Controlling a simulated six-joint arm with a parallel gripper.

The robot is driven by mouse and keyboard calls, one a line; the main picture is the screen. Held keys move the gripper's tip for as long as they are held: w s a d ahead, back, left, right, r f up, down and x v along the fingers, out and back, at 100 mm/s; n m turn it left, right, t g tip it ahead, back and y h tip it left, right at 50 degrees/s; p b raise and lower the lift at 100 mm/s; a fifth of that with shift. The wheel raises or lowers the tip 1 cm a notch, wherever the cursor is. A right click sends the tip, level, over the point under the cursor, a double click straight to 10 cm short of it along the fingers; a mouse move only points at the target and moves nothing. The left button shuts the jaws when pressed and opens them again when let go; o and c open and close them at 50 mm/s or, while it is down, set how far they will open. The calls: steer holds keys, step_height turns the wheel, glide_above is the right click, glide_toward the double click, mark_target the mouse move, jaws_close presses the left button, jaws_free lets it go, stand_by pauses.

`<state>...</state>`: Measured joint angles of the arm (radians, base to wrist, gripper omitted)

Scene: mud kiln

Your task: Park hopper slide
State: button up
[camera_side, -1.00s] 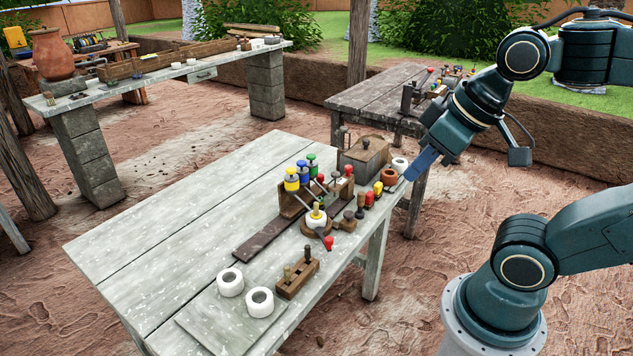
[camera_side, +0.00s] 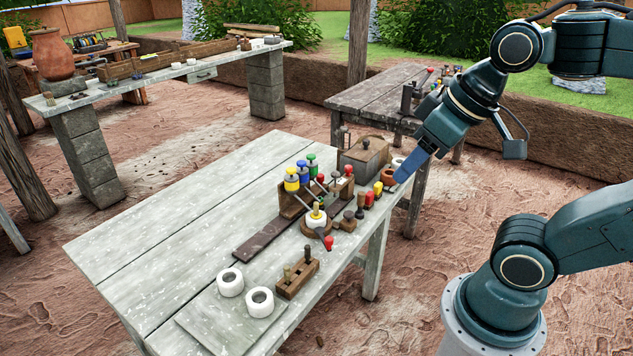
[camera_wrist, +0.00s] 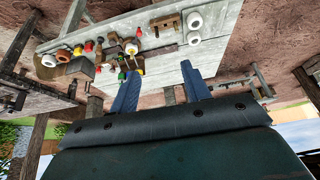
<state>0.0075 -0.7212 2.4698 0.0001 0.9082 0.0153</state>
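My gripper (camera_side: 406,168) hangs at the right end of the pale work table (camera_side: 170,230), its blue fingers just above or beside the brown ring and white ring there. In the wrist view my gripper (camera_wrist: 158,70) has its two fingers apart with nothing between them. A brown box-like block (camera_side: 364,155), possibly the hopper, stands at the table's back right, left of the fingers. I cannot tell which part is its slide. A wooden rack (camera_side: 290,206) with yellow, blue and green capped jars stands to its left.
Red and yellow knobbed pieces (camera_side: 369,199) line the right edge close to the fingers. A round base with a white ring (camera_side: 316,221) and a small peg block (camera_side: 297,278) stand nearer the front. Two white rings (camera_side: 260,302) lie at front. The table's left half is clear.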

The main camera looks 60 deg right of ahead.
steer(key=w+d+r+m+g, duration=0.1)
steer(key=w+d+r+m, duration=0.2)
steer(key=w, duration=0.5)
steer(key=w+d+r+m+g, duration=0.1)
steer(key=w+d+r+m, duration=0.1)
steer(key=w+r, duration=0.35)
steer(key=m+g, duration=0.4)
steer(key=m, duration=0.9)
glide_above(320, 175)
step_height(320, 175, down, 28)
steer(key=shift+r, duration=0.2)
steer(key=shift+f, duration=0.15)
step_height(320, 175, down, 14)
steer(key=shift+r, duration=0.25)
